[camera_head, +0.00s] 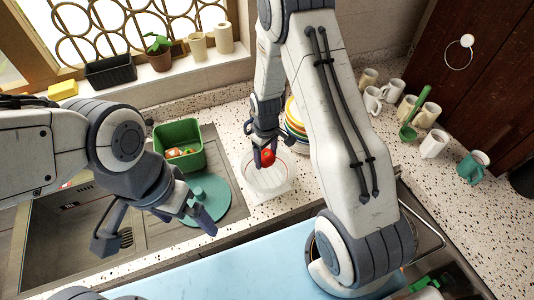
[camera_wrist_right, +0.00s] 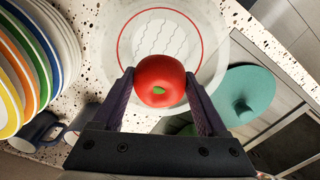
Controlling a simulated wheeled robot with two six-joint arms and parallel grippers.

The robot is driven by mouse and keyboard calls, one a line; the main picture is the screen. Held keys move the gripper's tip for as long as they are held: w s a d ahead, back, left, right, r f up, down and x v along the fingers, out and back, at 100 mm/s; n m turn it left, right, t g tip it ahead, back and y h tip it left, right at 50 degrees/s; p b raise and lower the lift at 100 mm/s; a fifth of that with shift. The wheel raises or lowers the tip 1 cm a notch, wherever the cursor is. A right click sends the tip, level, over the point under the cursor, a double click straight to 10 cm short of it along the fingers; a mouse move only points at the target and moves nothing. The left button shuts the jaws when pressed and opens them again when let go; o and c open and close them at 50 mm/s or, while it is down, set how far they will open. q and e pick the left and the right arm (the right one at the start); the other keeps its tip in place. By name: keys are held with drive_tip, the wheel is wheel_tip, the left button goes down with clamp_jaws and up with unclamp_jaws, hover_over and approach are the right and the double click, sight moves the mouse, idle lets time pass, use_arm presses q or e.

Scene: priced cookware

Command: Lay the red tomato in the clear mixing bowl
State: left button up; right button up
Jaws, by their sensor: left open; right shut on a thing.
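The red tomato (camera_head: 267,157) is held between the fingers of my right gripper (camera_head: 264,144), above the clear mixing bowl (camera_head: 279,182). In the right wrist view the tomato (camera_wrist_right: 160,81) sits between both fingertips (camera_wrist_right: 160,88), its green stem mark facing the camera. The clear bowl (camera_wrist_right: 208,67), with a red ring inside, lies behind and below it; no other thing is seen inside the bowl. Whether the tomato is within the rim's height is hard to tell.
A green bin (camera_head: 168,138) with vegetables and a teal round lid (camera_head: 222,203) stand left of the bowl. Colourful plates (camera_head: 294,115) are racked close behind on its right. Several mugs (camera_head: 434,143) stand at the far right. A sink (camera_head: 62,235) lies at left.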

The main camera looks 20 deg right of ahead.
wheel_tip(320, 180, down, 9)
drive_tip(key=b, duration=0.6)
use_arm(q)
wheel_tip(320, 180, down, 7)
use_arm(e)
drive_tip(key=o, duration=1.4)
use_arm(q)
drive_tip(key=shift+r, duration=0.15)
use_arm(e)
drive_tip(key=shift+r, duration=0.1)
wheel_tip(320, 180, up, 8)
drive_tip(key=p, duration=0.6)
drive_tip(key=shift+s+f, duration=0.1)
drive_tip(key=shift+f, duration=0.1)
use_arm(q)
wheel_tip(320, 180, up, 6)
drive_tip(key=shift+f, duration=0.2)
use_arm(e)
drive_tip(key=shift+f, duration=0.1)
